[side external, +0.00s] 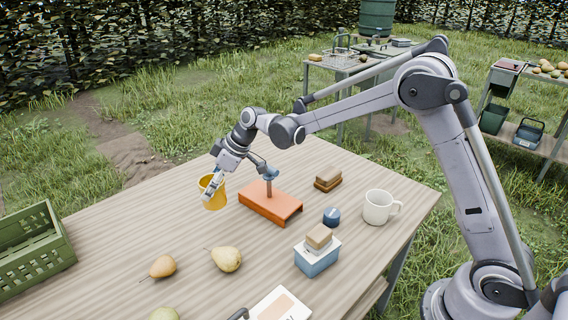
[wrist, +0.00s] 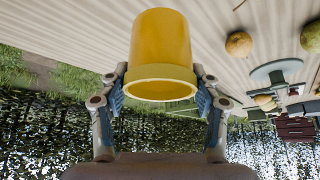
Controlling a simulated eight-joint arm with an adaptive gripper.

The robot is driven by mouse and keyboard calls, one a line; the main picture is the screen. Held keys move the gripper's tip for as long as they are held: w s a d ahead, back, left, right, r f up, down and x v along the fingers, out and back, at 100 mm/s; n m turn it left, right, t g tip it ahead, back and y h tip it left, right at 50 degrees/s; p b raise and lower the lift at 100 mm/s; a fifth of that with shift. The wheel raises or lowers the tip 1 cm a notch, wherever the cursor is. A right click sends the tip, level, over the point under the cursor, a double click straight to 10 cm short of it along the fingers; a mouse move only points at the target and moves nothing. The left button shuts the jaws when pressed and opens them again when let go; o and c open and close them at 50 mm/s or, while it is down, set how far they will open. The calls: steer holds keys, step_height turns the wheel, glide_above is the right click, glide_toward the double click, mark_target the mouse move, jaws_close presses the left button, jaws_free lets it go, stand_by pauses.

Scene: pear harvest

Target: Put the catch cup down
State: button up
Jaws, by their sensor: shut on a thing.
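The yellow catch cup (side external: 214,199) is near the far left edge of the wooden table in the side view, with its open rim up. I cannot tell whether its base touches the table. My gripper (side external: 210,187) is shut on the cup. In the wrist view the cup (wrist: 160,50) fills the middle, with a blue finger pad of my gripper (wrist: 160,97) on each side of its rim end. The cup's inside is mostly hidden.
An orange block stand (side external: 272,206) with a post is just right of the cup. Two pears, one at the middle (side external: 227,260), lie nearer the front. A green crate (side external: 35,250) stands left, a white mug (side external: 378,207) right. Bare tabletop (side external: 150,225) lies left of the cup.

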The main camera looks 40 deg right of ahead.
steer(key=shift+w+a+f, duration=0.3)
steer(key=shift+a+f, duration=0.95)
steer(key=shift+f, duration=0.2)
steer(key=shift+w+a+f, duration=0.35)
steer(key=shift+a+f, duration=0.95)
steer(key=shift+f, duration=0.15)
steer(key=shift+w+a+f, duration=0.3)
steer(key=shift+a+f, duration=0.95)
steer(key=shift+f, duration=0.2)
steer(key=shift+f, duration=0.1)
steer(key=o, duration=1)
steer(key=shift+o, duration=0.2)
